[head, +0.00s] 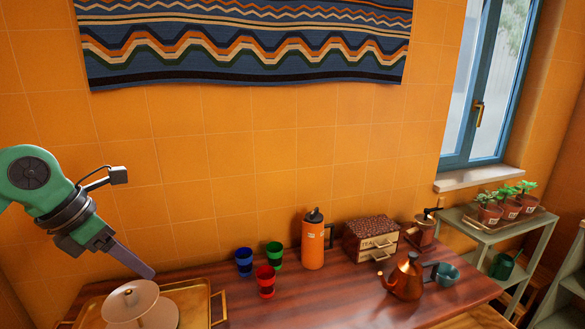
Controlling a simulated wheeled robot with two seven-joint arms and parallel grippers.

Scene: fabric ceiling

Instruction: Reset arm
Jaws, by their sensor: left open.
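My left arm comes in from the left edge, and its gripper (150,274) points down and right. It is open and holds nothing that I can see. Its fingertips are close to a white, round tiered stand (135,301) on a golden tray (205,292); I cannot tell whether they touch anything. My right gripper is not in view.
A wooden table (335,291) carries blue (244,262), green (274,255) and red (265,281) cups, an orange flask (313,245), a tea box (371,239), a grinder (421,233), a copper kettle (405,279) and a teal cup (446,275). Potted plants (500,206) stand right.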

